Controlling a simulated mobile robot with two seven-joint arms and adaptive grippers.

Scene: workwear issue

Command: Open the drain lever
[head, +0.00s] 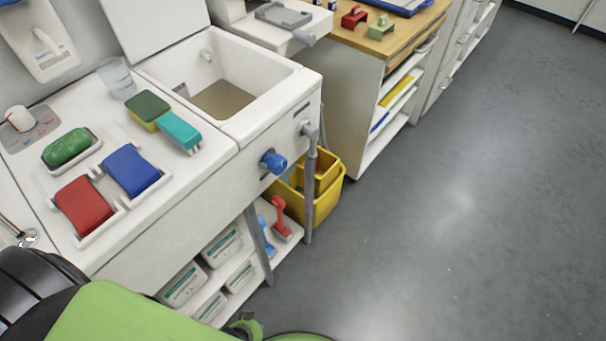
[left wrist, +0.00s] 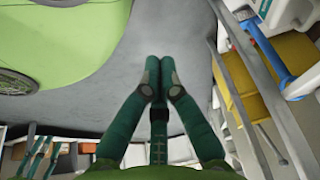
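A blue knob-like handle (head: 273,161) sticks out of the white sink unit's front panel, below the basin (head: 222,98). A grey fitting (head: 309,129) sits to its right near the corner, above a grey leg. I cannot tell for certain which of these is the drain lever. In the left wrist view my left gripper (left wrist: 159,62) has its dark green fingers drawn together at the tips, with nothing between them, over grey floor. A blue bar-shaped part (left wrist: 265,45) shows at upper right there, apart from the fingers. My right gripper is not in view.
A yellow bucket (head: 325,195) stands under the sink's right end. A lower shelf holds white boxes (head: 222,245) and a red-handled tool (head: 281,218). Coloured pads, including a red one (head: 83,205), lie on top. Grey floor at right is clear.

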